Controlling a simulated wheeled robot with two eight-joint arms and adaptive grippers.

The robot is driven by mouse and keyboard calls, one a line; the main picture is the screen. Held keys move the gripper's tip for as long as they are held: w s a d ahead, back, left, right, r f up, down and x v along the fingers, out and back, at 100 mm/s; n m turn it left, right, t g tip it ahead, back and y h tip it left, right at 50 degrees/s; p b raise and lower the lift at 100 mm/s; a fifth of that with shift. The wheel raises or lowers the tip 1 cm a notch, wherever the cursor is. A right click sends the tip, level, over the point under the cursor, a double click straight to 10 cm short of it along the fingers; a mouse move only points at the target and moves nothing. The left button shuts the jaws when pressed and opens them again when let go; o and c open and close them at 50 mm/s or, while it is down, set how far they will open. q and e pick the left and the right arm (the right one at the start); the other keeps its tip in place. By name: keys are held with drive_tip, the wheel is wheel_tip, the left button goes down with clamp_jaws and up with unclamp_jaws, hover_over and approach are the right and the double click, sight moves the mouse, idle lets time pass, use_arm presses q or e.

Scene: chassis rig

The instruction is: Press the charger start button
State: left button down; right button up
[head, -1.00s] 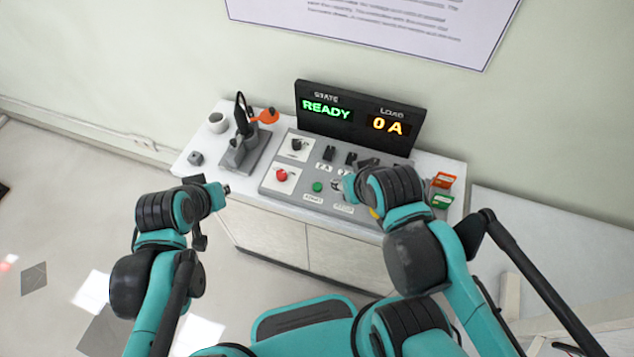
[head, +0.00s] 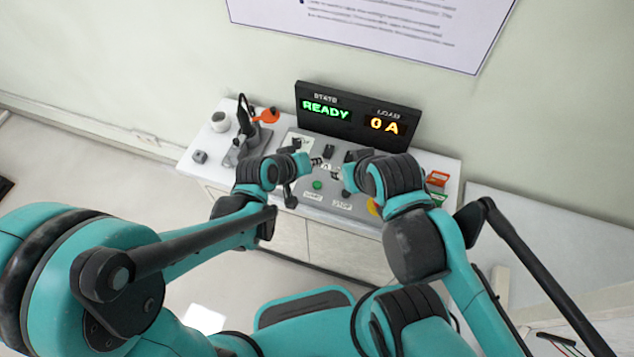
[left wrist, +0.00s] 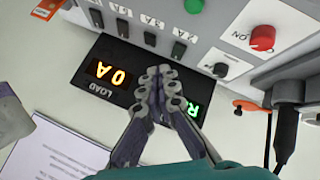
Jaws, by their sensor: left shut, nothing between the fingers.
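The green button (head: 317,185) sits at the front of the grey control panel (head: 281,153), above a small white label. It also shows at the top edge of the left wrist view (left wrist: 194,6). The display (head: 345,117) reads READY in green and 0 A in orange. My left gripper (head: 311,161) is over the panel, behind the green button and apart from it. In the left wrist view its fingers (left wrist: 160,78) are together and empty, in front of the display. My right gripper (head: 338,174) is close by on the right; its fingers are too small to judge.
A red knob (left wrist: 262,38) and a black knob (left wrist: 221,69) show in the left wrist view, beside a row of dark switches (left wrist: 150,38). A device with an orange part (head: 265,115) and a white cup (head: 220,122) stand at the left of the bench. Small boxes (head: 438,179) stand at right.

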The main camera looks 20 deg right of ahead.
sight(315, 186)
use_arm(q)
drive_tip(key=shift+f, duration=0.1)
wheel_tip(315, 186, down, 8)
drive_tip(key=b, duration=0.7)
drive_tip(key=shift+f+b, duration=0.3)
idle(0.9)
drive_tip(key=shift+f+b, duration=0.4)
drive_tip(key=shift+b, duration=0.05)
drive_tip(key=shift+f+b, duration=0.45)
drive_tip(key=shift+b, duration=0.05)
idle(0.5)
drive_tip(key=shift+r, duration=0.1)
drive_tip(key=shift+r+p, duration=0.75)
drive_tip(key=shift+r, duration=0.05)
